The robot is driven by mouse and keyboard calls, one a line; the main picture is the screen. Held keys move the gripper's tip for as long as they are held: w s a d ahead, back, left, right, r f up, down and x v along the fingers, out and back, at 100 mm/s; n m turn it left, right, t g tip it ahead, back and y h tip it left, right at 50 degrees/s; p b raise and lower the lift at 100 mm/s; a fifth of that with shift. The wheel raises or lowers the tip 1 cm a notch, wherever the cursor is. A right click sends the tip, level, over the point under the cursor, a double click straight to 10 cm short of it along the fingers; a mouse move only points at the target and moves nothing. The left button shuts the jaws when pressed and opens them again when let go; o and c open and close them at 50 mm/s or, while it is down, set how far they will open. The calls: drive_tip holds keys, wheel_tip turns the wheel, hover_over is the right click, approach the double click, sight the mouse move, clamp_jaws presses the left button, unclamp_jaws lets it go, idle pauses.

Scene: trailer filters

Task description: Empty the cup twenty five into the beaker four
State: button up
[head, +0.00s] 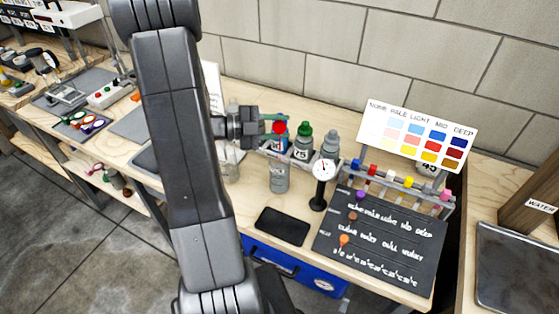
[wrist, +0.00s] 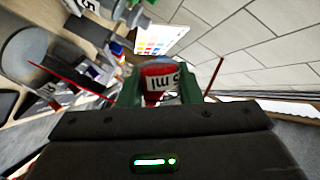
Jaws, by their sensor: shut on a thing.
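My gripper (head: 277,125) is in the air above the bench, left of the bottles. Its green fingers are shut on a small cup with a red band (head: 279,128). In the wrist view the cup (wrist: 158,84) sits between the fingers (wrist: 160,92), its label upside down and ending in "5 ml"; the rest is hidden. The cup looks tilted; its contents cannot be seen. Below the gripper in the head view stand a grey-clear container (head: 279,178) and a clear vessel (head: 231,168) partly behind my arm. I cannot read which is beaker four.
A green-capped bottle marked 75 (head: 303,142) and a grey-capped bottle (head: 330,145) stand at right. A dial gauge (head: 322,170) on a black stand is in front of them. A black pad (head: 283,226), a peg board (head: 375,240) and a colour chart (head: 418,135) are nearby.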

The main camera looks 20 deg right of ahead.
drive_tip(key=shift+f+m+b, duration=0.5)
drive_tip(key=shift+m+b, duration=0.2)
drive_tip(key=shift+b, duration=1)
idle(0.3)
drive_tip(key=shift+s+a+r+m+h+b, duration=0.15)
drive_tip(key=shift+r+m+h+b, duration=0.25)
drive_tip(key=shift+m+b, duration=1.15)
drive_tip(key=shift+s+r+m+h+b, duration=0.1)
drive_tip(key=shift+r+m+h+b, duration=0.5)
drive_tip(key=shift+b, duration=1.6)
idle(2.2)
